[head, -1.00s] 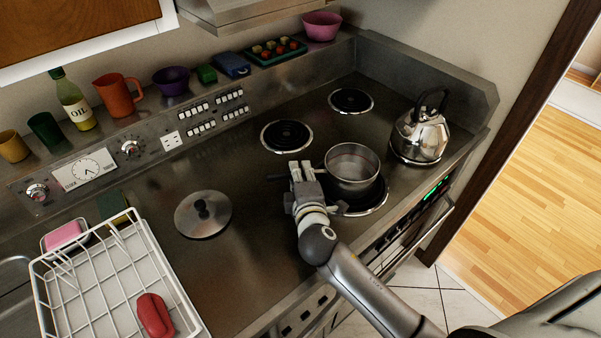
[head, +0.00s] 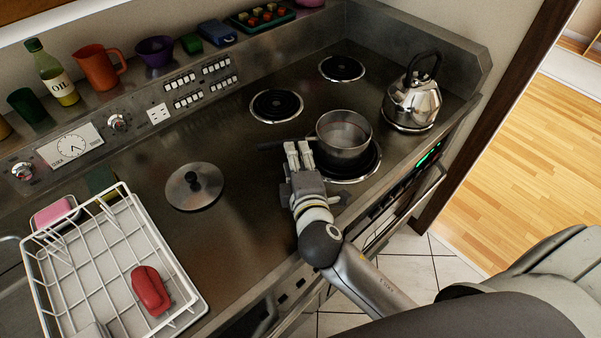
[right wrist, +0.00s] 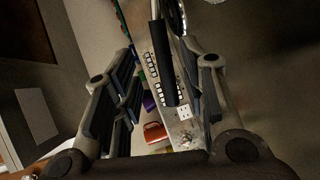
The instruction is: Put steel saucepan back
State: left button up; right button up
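The steel saucepan (head: 343,138) sits upright over the front right coil (head: 352,168). Its dark handle (head: 278,145) points left in the head view. My right gripper (head: 298,155) is just in front of the handle, left of the pan body. In the right wrist view a dark bar that looks like the handle (right wrist: 162,62) lies between the widely parted fingers of my right gripper (right wrist: 167,95), and neither finger visibly touches it. My left gripper is not in view.
A kettle (head: 413,101) stands right of the pan. A lid (head: 194,187) lies on the hob to the left. A white dish rack (head: 172,265) with a red item (head: 150,290) is at front left. The back left coil (head: 277,105) and back right coil (head: 342,68) are bare.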

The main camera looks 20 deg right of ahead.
jog(key=shift+b+v, duration=0.3)
jog(key=shift+v, duration=2)
jog(key=shift+f, duration=0.15)
